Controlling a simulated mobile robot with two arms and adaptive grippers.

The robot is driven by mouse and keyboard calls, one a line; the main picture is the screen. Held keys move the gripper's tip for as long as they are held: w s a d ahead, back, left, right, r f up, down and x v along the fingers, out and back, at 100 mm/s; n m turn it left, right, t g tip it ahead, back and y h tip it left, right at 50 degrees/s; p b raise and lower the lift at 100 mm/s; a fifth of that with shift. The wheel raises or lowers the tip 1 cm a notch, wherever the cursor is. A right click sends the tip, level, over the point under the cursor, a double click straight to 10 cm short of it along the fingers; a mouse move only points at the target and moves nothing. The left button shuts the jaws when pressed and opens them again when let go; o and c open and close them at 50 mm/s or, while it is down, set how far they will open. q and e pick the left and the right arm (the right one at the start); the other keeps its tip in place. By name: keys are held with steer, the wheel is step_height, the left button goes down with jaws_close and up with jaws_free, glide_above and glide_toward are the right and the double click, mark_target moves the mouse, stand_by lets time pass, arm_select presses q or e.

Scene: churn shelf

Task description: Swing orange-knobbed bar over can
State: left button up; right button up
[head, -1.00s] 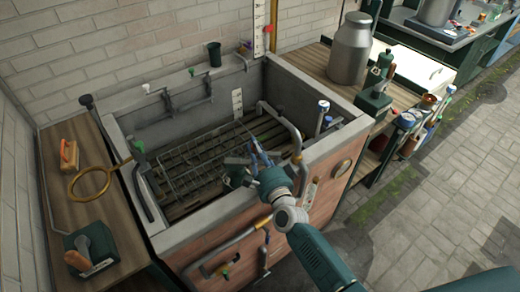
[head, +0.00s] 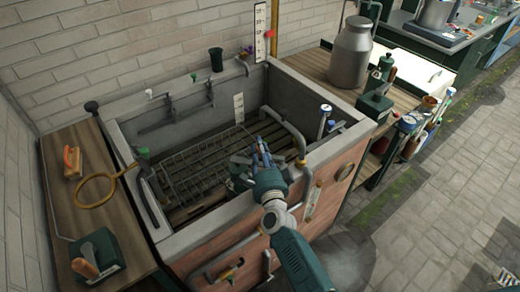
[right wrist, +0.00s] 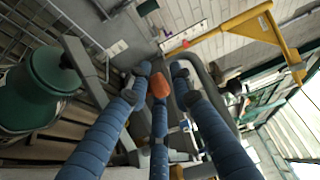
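My right gripper (head: 262,158) reaches into the near right part of the grey trough. Its blue fingers also show large in the right wrist view (right wrist: 159,75). An orange knob (right wrist: 159,85) is there between the fingertips, in front of the middle finger; contact is unclear. The bar behind the knob is mostly hidden by the fingers. A dark green can (right wrist: 48,85) stands at the left of the wrist view, beside the fingers. In the head view a green shape (head: 240,182), likely this can, is mostly hidden under my gripper. My left gripper is out of view.
The trough (head: 205,232) has a wire rack (head: 195,165) and slats inside. A bent grey pipe (head: 290,128) rises close to the right of my gripper. A milk can (head: 352,52) stands on the right bench. A yellow ring (head: 97,190) lies at left.

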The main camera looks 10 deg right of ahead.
steer(key=shift+f, duration=0.1)
steer(key=shift+s, duration=0.3)
steer(key=s, duration=1.1)
steer(key=shift+s+d, duration=0.2)
steer(key=shift+d, duration=0.15)
